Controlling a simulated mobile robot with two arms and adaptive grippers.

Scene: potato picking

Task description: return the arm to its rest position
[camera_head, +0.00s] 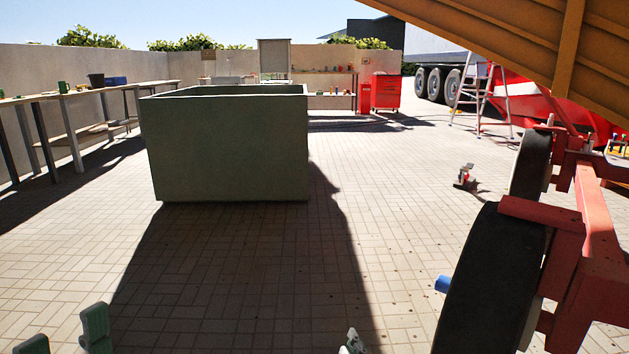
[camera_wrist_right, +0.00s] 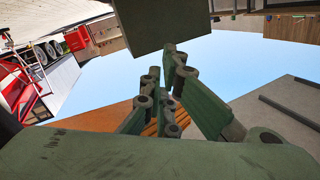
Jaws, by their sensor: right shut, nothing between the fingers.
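My right gripper (camera_wrist_right: 161,70) shows in the right wrist view with its green, jointed fingers drawn together and nothing between them. In the head view only small pale tips of my right gripper (camera_head: 351,342) show at the bottom edge, right of the middle. Green parts of my left gripper (camera_head: 68,335) show at the bottom left corner of the head view; most of it is cut off by the frame, so how wide it is cannot be told. Neither gripper is seen touching anything.
A large green bin (camera_head: 230,148) stands ahead on the paved floor (camera_head: 385,235). A long table (camera_head: 40,97) runs along the left wall. A red machine frame (camera_head: 590,240) with black wheels (camera_head: 490,280) is close on the right, under an orange overhang (camera_head: 530,40). The middle floor is clear.

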